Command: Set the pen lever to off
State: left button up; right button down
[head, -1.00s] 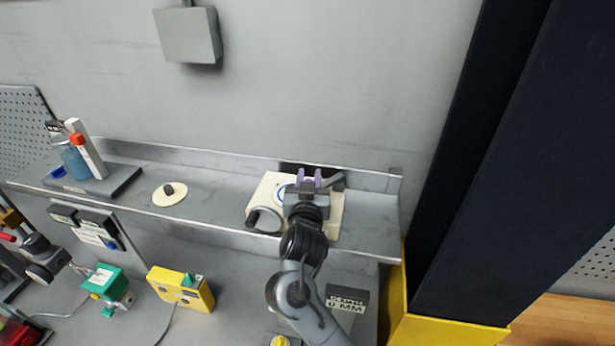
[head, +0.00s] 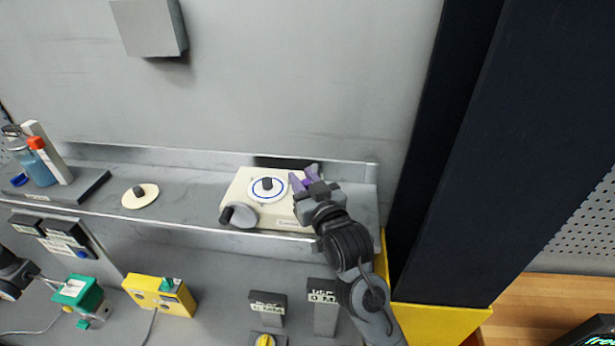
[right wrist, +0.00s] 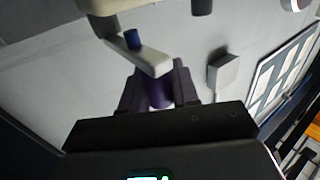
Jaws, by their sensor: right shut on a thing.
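A cream recorder-like unit (head: 239,195) with a blue-ringed dial (head: 268,187) and a grey crank-like handle (head: 241,216) sits on the metal shelf. My right gripper (head: 305,180) has purple fingers and is at the unit's right side, covering that part in the head view. In the right wrist view, a pale lever bar (right wrist: 150,58) with a blue pin reaches the fingers of my right gripper (right wrist: 158,92). The fingers are shut on what looks like the pen lever; its gripped end is mostly hidden.
A pale disc with a black knob (head: 140,196) and a dark tray (head: 85,186) with bottles are left on the shelf. Yellow (head: 160,294) and green (head: 80,293) boxes sit below. A dark column (head: 470,130) stands close on the right.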

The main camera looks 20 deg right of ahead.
jog(key=shift+s+d, duration=0.15)
dwell(0.4)
jog(key=c, duration=0.9)
grip_release()
jog(key=shift+c, duration=0.2)
jog(key=s+b, duration=0.2)
jog(key=s, duration=0.9)
jog(key=shift+d, duration=0.25)
jog(key=shift+w, duration=0.1)
